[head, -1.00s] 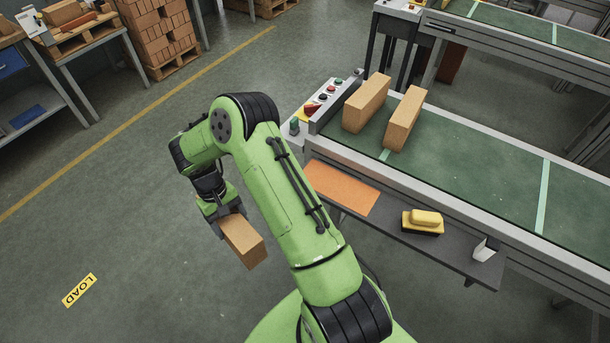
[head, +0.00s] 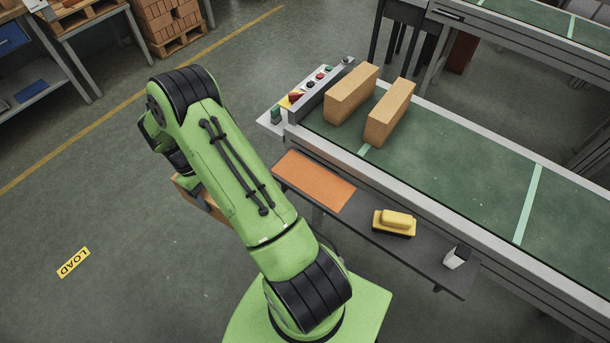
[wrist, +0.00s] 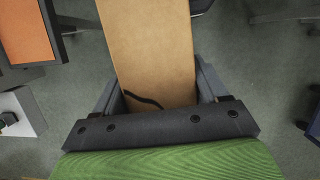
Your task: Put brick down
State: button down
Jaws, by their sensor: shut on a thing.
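A tan brick (wrist: 153,50) is held between the two fingers of my gripper (wrist: 158,92) in the wrist view, with a dark wavy mark on its face near the palm. In the head view my arm hides most of this brick, and only a part of it (head: 186,187) shows left of the arm, above the open floor. Two more tan bricks stand apart on the green conveyor belt, a left one (head: 351,94) and a right one (head: 390,112).
A dark side shelf (head: 430,262) along the conveyor (head: 470,165) carries an orange mat (head: 314,182), a yellow-topped block (head: 395,222) and a small white item (head: 456,257). A button panel (head: 318,84) stands at the belt's end. Workbenches and a brick pallet are at the upper left.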

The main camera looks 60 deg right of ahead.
jog(key=s+d+r+m+p, duration=0.1)
jog(key=s+d+r, duration=0.3)
jog(key=s+d, duration=0.7)
jog(key=s+d+r+p, duration=0.1)
jog(key=s+d+r, duration=0.4)
jog(key=s+d, duration=0.5)
jog(key=f, duration=0.3)
jog(key=w+d+f, duration=0.1)
jog(key=f, duration=0.2)
jog(key=w+d+f, duration=0.1)
jog(key=f, duration=0.2)
jog(key=shift+d+f+b, duration=0.15)
jog(key=shift+f+b, duration=0.15)
jog(key=shift+b, duration=0.05)
jog(key=shift+f, duration=0.1)
jog(key=shift+c, duration=0.2)
grip_release()
jog(key=shift+f, duration=0.1)
